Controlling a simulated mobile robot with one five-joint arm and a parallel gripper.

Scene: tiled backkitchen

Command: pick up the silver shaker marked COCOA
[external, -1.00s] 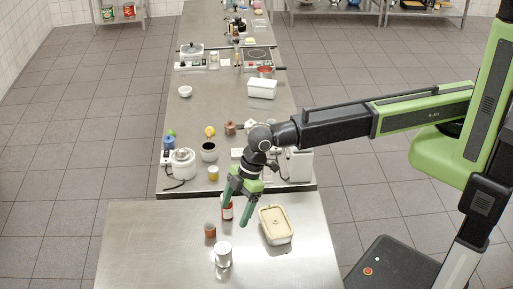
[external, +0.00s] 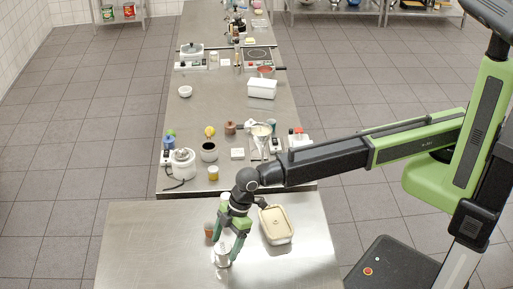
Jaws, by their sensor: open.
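The silver shaker (external: 222,258) stands upright near the front of the steel table. Its marking is too small to read. My gripper (external: 226,259) is open, pointing down at the shaker, with its green fingers reaching about the shaker's upper part. I cannot tell whether the fingers touch it or how exactly they straddle it. My gripper hides part of the shaker's top.
A brown-red jar (external: 209,230) is just behind and left of the shaker. The steel table (external: 140,250) is clear at the left. A longer counter with cookware lies behind.

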